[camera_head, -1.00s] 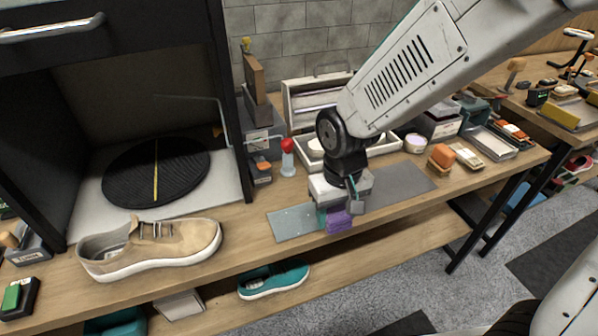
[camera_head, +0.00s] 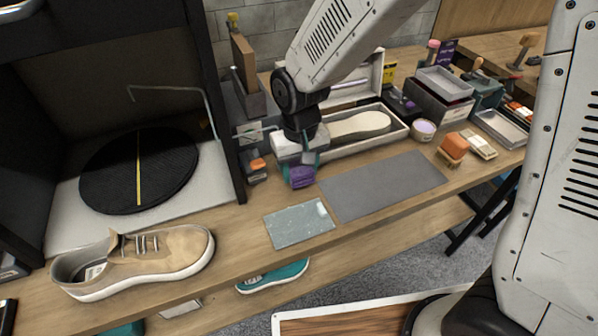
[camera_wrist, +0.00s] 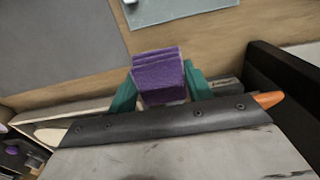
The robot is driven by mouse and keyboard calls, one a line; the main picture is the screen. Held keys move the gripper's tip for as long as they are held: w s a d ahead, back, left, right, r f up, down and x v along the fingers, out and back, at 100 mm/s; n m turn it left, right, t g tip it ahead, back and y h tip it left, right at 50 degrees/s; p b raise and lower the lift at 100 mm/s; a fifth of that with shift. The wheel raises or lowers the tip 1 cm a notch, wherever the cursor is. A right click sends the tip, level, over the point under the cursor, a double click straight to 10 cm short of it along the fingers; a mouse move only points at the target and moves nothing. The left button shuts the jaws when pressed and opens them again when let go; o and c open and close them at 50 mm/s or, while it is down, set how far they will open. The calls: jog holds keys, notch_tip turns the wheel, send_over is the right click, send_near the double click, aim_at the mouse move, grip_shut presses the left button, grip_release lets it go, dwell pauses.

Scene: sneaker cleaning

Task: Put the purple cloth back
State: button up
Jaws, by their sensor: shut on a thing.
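The purple cloth (camera_head: 301,175) is a small folded block. It shows clearly in the wrist view (camera_wrist: 159,76), between the teal fingertips. My gripper (camera_head: 298,172) is shut on it. In the head view the gripper points down over the table, just left of the white tray with the insole and behind the pale glass-like plate (camera_head: 298,225). In the wrist view my gripper (camera_wrist: 163,90) has the cloth sticking out past its fingers. I cannot tell whether the cloth touches the tabletop.
A white tray (camera_head: 402,131) holds a pale insole. A grey mat (camera_head: 385,185) lies in front of it. A tan sneaker (camera_head: 140,260) stands at front left, before a dark booth with a round turntable (camera_head: 140,172). An orange-topped brush (camera_head: 453,147) stands right. Bare wood shows along the front edge.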

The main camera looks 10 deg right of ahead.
aim_at(299, 178)
jog(key=shift+a+f, duration=0.2)
jog(key=shift+f, duration=1.35)
jog(key=shift+f, duration=0.15)
jog(key=o, duration=0.9)
jog(key=shift+o, duration=0.2)
